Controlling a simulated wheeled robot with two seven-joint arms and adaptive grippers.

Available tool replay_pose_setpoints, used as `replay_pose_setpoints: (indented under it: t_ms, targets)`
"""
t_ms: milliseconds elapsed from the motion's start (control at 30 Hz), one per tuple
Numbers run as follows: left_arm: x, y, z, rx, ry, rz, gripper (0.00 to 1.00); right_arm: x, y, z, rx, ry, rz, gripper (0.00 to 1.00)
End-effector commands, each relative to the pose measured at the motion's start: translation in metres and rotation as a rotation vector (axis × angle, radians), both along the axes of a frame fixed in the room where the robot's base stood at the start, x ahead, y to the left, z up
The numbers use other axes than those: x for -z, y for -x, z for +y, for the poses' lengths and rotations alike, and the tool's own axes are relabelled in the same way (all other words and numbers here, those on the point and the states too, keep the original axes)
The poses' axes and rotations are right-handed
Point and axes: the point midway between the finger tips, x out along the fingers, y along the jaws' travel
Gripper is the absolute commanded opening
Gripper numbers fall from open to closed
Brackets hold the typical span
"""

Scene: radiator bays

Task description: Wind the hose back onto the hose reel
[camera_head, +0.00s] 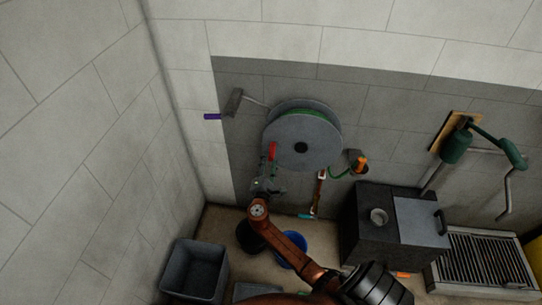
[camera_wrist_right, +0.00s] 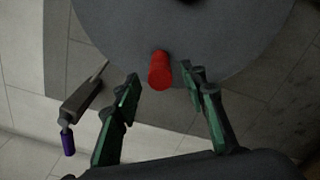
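The grey hose reel (camera_head: 317,150) is mounted on the back wall, with green hose (camera_head: 312,112) showing along its upper rim. A red crank handle (camera_head: 271,151) stands out from the left of its disc. A short green hose length (camera_head: 338,174) runs from the lower right of the reel to an orange-tipped piece (camera_head: 358,162). My right gripper (camera_head: 269,174) is just below the red handle. In the wrist view, its green fingers (camera_wrist_right: 166,88) are spread apart and empty. The red handle (camera_wrist_right: 160,71) lies ahead, between and slightly beyond the fingertips. My left gripper is not in view.
A grey arm with a purple grip (camera_head: 212,116) sticks out left of the reel. Below are a grey bin (camera_head: 194,271), a blue bucket (camera_head: 291,249) and a dark cabinet (camera_head: 366,225). A slatted grate (camera_head: 485,262) and green wall fixture (camera_head: 456,146) are right.

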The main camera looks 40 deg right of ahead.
Motion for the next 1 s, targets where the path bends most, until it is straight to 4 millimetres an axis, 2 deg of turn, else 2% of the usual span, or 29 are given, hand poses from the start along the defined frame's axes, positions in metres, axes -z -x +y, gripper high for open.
replay_pose_setpoints:
  t_ms: [200, 400, 1000]
  targets:
    - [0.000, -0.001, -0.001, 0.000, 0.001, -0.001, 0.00, 0.001, 0.030, 0.035, 0.001, -0.003, 0.000, 0.39]
    - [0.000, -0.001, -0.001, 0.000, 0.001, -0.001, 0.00, 0.000, 0.045, 0.053, 0.001, -0.001, 0.001, 0.39]
    - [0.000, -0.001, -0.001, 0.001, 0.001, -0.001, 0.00, 0.000, 0.048, 0.057, 0.002, 0.001, -0.001, 0.39]
